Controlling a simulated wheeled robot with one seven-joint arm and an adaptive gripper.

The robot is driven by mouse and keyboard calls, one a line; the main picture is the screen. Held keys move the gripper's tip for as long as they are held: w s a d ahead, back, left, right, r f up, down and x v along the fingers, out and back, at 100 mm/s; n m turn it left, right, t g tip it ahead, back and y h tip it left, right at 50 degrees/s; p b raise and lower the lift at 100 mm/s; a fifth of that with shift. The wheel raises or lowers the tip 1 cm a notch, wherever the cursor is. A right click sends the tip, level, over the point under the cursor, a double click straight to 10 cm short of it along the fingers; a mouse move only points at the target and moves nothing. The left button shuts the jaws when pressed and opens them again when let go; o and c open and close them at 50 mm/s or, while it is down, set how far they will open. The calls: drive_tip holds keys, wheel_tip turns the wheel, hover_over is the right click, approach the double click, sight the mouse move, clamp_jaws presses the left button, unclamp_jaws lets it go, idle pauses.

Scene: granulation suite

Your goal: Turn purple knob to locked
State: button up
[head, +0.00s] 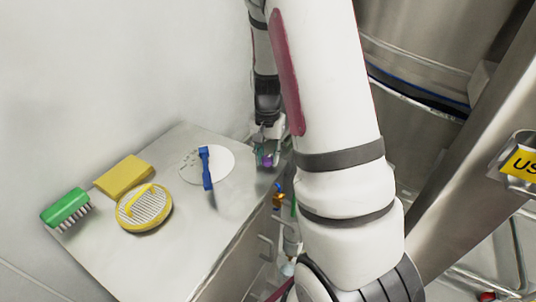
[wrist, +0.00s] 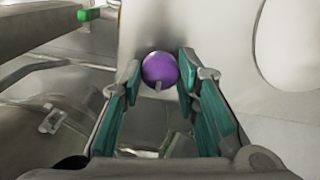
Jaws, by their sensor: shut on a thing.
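The purple knob (wrist: 160,68) is a round ball with a small pale pointer or stem low on its face, in the upper middle of the wrist view. My gripper (wrist: 160,72) has its two teal-padded fingers on either side of the knob, shut on it. In the head view the purple knob (head: 267,161) shows as a small spot at the far right corner of the bench, with my gripper (head: 264,150) at it. My arm hides part of that area. No locked or unlocked marking is readable.
On the steel bench (head: 120,262) are a green brush (head: 65,205), a yellow sponge (head: 124,176), a yellow-rimmed sieve (head: 145,208) and a blue tool (head: 206,167) on a white disc (head: 225,160). A large steel vessel (head: 415,110) stands at right. A green-ended bar (wrist: 84,15) is near my gripper.

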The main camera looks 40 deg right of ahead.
sight(267, 158)
drive_tip(key=shift+m, duration=0.4)
drive_tip(key=o, duration=1.2)
wheel_tip(267, 158, up, 12)
drive_tip(key=shift+r, duration=0.1)
